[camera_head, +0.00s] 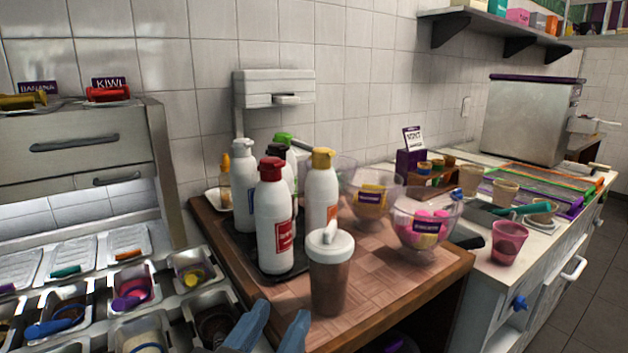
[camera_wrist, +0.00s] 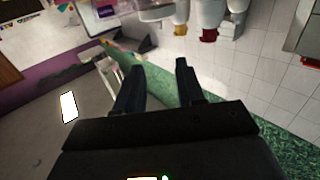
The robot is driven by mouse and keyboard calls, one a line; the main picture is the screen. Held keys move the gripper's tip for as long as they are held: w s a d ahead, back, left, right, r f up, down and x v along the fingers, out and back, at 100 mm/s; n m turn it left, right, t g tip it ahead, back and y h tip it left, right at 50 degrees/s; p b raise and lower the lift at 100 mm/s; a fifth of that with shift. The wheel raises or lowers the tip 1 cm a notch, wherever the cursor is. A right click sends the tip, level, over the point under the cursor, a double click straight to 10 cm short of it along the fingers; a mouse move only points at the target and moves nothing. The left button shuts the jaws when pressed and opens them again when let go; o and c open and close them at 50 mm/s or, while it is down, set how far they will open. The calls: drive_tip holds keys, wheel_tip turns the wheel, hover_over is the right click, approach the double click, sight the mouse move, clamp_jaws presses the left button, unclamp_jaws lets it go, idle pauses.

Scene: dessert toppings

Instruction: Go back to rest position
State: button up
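My gripper (camera_head: 272,329) shows at the bottom centre of the head view, with two blue-grey fingers spread apart and nothing between them. It is in front of the wooden counter's near-left edge, beside the topping bins. In the wrist view my gripper (camera_wrist: 158,76) also has its two dark fingers apart and empty. The wrist picture appears turned over, with bottles at its top edge. The rest of my arm is out of view in the head view.
A wooden counter (camera_head: 375,285) holds a brown lidded cup (camera_head: 331,280), several sauce bottles on a dark tray, and glass bowls (camera_head: 424,222). Topping bins (camera_head: 140,335) fill the lower left. A white counter stands right. Floor (camera_head: 575,300) is clear at far right.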

drive_tip(key=s+d+f+n+g+y, duration=0.25)
drive_tip(key=s+d+f+n, duration=0.2)
drive_tip(key=d+f, duration=0.4)
drive_tip(key=s+d+f+n+g+y, duration=0.1)
drive_tip(key=s+d+f+n+y, duration=0.35)
drive_tip(key=f, duration=0.75)
drive_tip(key=s+d+r+m, duration=0.1)
drive_tip(key=s+d+r, duration=0.1)
drive_tip(key=s+d, duration=0.2)
drive_tip(key=s+d+r+m+h, duration=0.1)
drive_tip(key=s+d, duration=0.3)
drive_tip(key=s, duration=0.6)
drive_tip(key=s+d+r+m+t, duration=0.1)
drive_tip(key=s+d+r+m, duration=0.2)
drive_tip(key=s, duration=0.4)
drive_tip(key=shift+s+d, duration=0.35)
drive_tip(key=shift+d, duration=0.3)
